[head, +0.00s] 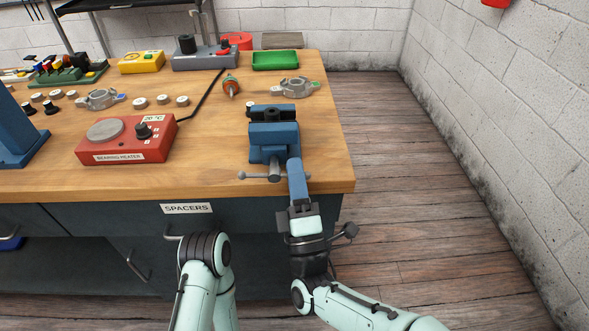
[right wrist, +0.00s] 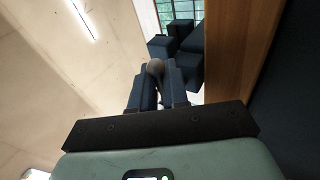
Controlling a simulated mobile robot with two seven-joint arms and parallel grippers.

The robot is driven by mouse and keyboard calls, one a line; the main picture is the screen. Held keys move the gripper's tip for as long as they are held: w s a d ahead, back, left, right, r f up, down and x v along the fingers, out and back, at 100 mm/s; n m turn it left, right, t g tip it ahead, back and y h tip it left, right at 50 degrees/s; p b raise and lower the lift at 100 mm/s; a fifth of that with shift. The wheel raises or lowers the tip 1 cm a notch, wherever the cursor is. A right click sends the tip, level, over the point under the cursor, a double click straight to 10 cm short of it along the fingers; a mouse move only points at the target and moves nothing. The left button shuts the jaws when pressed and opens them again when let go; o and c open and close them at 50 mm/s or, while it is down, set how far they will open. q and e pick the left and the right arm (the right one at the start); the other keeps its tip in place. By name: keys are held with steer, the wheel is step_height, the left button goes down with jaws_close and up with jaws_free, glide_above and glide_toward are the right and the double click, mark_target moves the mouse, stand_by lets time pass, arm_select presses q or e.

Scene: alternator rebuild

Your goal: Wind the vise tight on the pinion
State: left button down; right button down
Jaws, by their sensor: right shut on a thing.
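The blue vise (head: 273,142) stands at the right front of the wooden bench, its jaws at the back. Its grey handle bar (head: 256,176) lies about level across the screw at the front. My right gripper (head: 296,168) reaches up from below to the right end of the bar. In the right wrist view, my right gripper (right wrist: 158,75) is shut on the round end of the vise handle (right wrist: 155,67). I cannot make out the pinion in the jaws. My left gripper is not in view.
A red bearing heater (head: 118,150) stands left of the vise. Behind are an orange-and-grey pointed part (head: 231,86), a grey metal housing (head: 292,87) and a green tray (head: 276,61). Bare wood lies between heater and vise. Open floor (head: 420,180) lies to the right.

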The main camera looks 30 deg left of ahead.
steer(key=m+t+h, duration=0.1)
steer(key=m+h, duration=0.1)
steer(key=m, duration=0.2)
steer(key=f+m+t+h, duration=0.1)
steer(key=m+t+h, duration=0.1)
steer(key=m+h, duration=0.1)
steer(key=shift+f+m+h, duration=0.2)
steer(key=shift+m+h, duration=0.1)
steer(key=shift+m, duration=0.3)
steer(key=shift+s+a+f+m+t+h, duration=0.1)
steer(key=shift+f+m+t+h, duration=0.15)
steer(key=shift+m+h, duration=0.75)
steer(key=shift+a+f+m+t+h, duration=0.15)
steer(key=shift+m+t+h, duration=0.35)
steer(key=shift+m, duration=0.8)
steer(key=shift+g, duration=0.25)
